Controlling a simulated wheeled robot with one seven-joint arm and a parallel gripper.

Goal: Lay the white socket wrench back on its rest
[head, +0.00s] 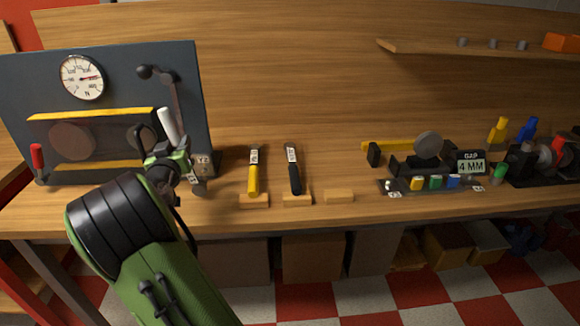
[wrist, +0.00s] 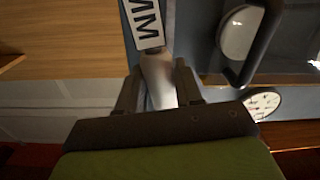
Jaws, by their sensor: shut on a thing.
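The white socket wrench (head: 167,125) is in my gripper (head: 178,160), in front of the dark panel at the left of the bench. Its white handle points up and slightly left in the head view. In the wrist view my gripper (wrist: 158,92) is shut on the white handle (wrist: 159,78), with a tag marked MM (wrist: 145,22) just beyond it. A small wooden rest block (head: 339,195) on the bench is bare. Two similar blocks to its left bear a yellow-handled wrench (head: 254,175) and a black-handled wrench (head: 293,170).
The dark panel (head: 190,95) carries a gauge (head: 82,77), a crank arm (head: 165,90) and a framed window with yellow edges. A 4 MM display (head: 470,163) stands among coloured blocks at the right. The bench between the bare block and these parts is clear.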

